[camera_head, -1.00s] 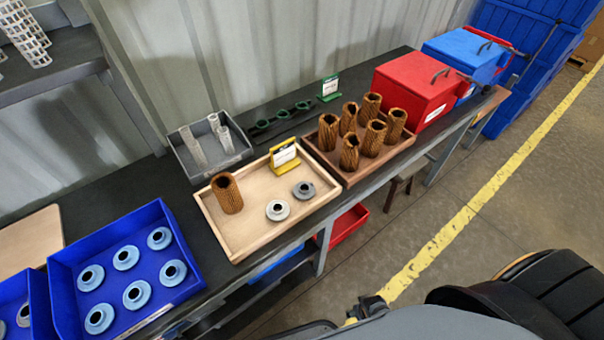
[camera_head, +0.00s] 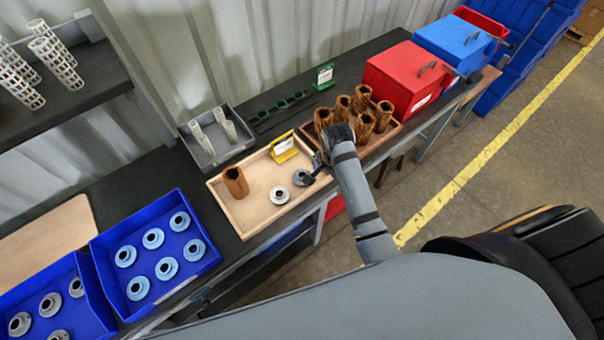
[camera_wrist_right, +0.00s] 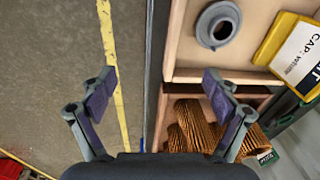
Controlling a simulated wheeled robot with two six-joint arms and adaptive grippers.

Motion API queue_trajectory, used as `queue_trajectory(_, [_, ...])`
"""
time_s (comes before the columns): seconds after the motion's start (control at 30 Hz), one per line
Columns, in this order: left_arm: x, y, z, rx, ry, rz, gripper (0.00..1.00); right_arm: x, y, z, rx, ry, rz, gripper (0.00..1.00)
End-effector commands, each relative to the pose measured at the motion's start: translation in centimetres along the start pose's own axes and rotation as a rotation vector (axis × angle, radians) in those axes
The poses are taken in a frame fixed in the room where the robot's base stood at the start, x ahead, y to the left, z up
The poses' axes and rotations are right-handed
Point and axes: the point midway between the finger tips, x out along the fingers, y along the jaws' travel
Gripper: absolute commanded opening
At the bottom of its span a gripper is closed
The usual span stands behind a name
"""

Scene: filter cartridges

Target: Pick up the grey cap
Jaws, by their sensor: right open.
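The grey cap (camera_head: 302,178) lies in the wooden tray (camera_head: 236,225), near its right side. In the right wrist view the grey cap (camera_wrist_right: 218,25) is a round ring at the top, beyond the fingertips and right of centre. My right gripper (camera_head: 318,172) is at the tray's right end, beside the cap. In the wrist view the right gripper (camera_wrist_right: 160,85) has its fingers wide apart with nothing between them, above the tray's edge. A white cap (camera_head: 279,195) lies left of the grey one. My left gripper is not in view.
A brown pleated cartridge (camera_head: 235,182) and a yellow sign (camera_head: 284,148) stand in the tray. More cartridges (camera_head: 363,122) fill the wooden tray to the right, under my arm. A blue bin (camera_head: 205,258) of light blue caps is at the left. A red box (camera_head: 402,80) stands farther right.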

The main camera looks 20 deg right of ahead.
Motion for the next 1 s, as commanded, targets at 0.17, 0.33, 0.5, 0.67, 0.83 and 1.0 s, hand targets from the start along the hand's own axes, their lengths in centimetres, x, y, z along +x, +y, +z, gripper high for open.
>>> queue_trajectory(0.17, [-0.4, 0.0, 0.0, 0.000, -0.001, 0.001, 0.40, -2.2, -5.0, 0.6, 0.341, -0.041, 0.045, 0.88])
queue_trajectory(0.33, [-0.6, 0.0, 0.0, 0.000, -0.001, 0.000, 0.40, -4.2, -8.2, 1.3, 0.596, -0.052, 0.096, 0.88])
queue_trajectory(0.5, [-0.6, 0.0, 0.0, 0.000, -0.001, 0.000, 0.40, -4.6, -8.8, 1.5, 0.659, -0.053, 0.110, 0.88])
queue_trajectory(0.67, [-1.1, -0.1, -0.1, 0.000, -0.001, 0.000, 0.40, -2.5, -8.4, 1.7, 0.657, -0.051, 0.116, 0.88])
queue_trajectory(0.83, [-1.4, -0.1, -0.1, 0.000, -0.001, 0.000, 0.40, 0.1, -8.3, 1.9, 0.656, -0.052, 0.111, 0.88])
queue_trajectory(1.0, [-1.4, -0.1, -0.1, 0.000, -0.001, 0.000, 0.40, 0.7, -8.3, 2.0, 0.656, -0.053, 0.109, 0.88])
